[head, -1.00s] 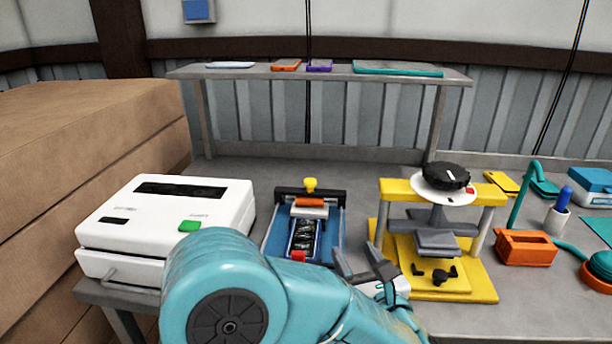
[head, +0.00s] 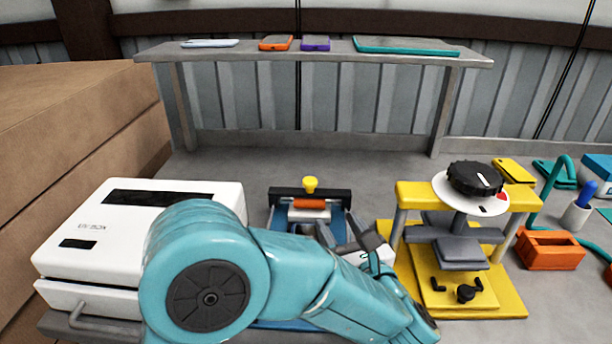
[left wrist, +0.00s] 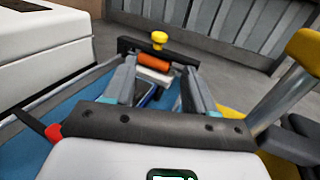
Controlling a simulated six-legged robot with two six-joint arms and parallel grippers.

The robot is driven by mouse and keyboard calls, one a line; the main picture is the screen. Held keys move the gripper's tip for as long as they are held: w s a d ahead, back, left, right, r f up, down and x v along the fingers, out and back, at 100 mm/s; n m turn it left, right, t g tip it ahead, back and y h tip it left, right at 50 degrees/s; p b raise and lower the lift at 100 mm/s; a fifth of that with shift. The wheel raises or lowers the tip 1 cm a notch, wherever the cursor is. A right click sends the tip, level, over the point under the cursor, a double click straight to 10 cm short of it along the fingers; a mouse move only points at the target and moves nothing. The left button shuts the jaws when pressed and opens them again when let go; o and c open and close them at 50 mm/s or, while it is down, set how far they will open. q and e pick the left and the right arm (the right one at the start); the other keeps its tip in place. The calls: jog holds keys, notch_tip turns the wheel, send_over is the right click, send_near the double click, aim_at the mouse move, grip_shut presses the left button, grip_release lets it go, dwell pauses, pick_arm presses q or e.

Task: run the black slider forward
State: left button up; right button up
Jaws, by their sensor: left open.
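The black slider (head: 335,194) is a dark crossbar with a yellow knob (head: 310,184) on top, at the far end of a blue-bedded device (head: 280,216). An orange roller (head: 309,203) lies just in front of it. The slider also shows in the left wrist view (left wrist: 186,57), beyond my fingers. My left gripper (head: 345,234) is open over the near part of the bed, short of the slider and not touching it. In the left wrist view its fingers (left wrist: 160,80) point toward the roller and slider. My left arm hides much of the bed. My right gripper is out of view.
A white boxy machine (head: 145,220) stands left of the device. A yellow press (head: 412,195) with a black dial stands close on the right. An orange holder (head: 550,250) is farther right. A raised shelf (head: 330,55) spans the back; the bench behind the device is clear.

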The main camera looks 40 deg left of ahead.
aim_at(313, 185)
pick_arm(q)
jog(key=p+x, duration=0.3)
jog(key=x, duration=1.3)
jog(key=shift+a+p, duration=0.1)
jog(key=shift+p, duration=0.25)
jog(key=shift+c, duration=0.4)
grip_shut()
jog(key=shift+f, duration=0.1)
